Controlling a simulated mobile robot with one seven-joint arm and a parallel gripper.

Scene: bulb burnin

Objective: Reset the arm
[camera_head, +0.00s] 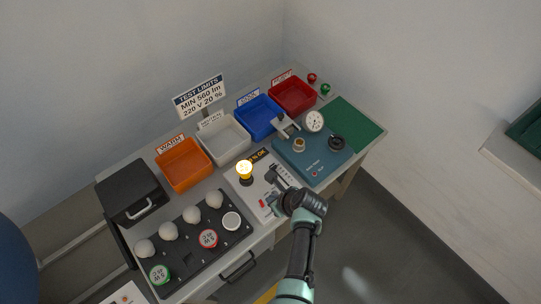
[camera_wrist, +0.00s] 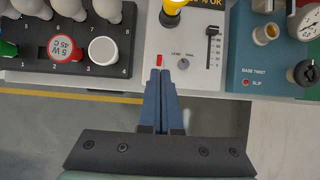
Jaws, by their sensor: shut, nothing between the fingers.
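My gripper (camera_wrist: 160,95) is shut and empty. In the wrist view its closed fingertips are by the front edge of the white test panel (camera_wrist: 191,75), close to a small red switch (camera_wrist: 159,60); I cannot tell whether they touch it. In the head view my arm reaches up from the bottom to the bench front, with the wrist (camera_head: 302,203) over the bench's front edge. A lit yellow bulb (camera_head: 244,168) stands upright in a dark socket on the panel.
The black tray (camera_head: 190,238) with several white bulbs and coloured caps is left of the panel. The teal base-twist unit (camera_head: 318,160) is to the right. Orange (camera_head: 184,164), white (camera_head: 224,139), blue (camera_head: 259,117) and red (camera_head: 293,96) bins line the back. Floor in front is clear.

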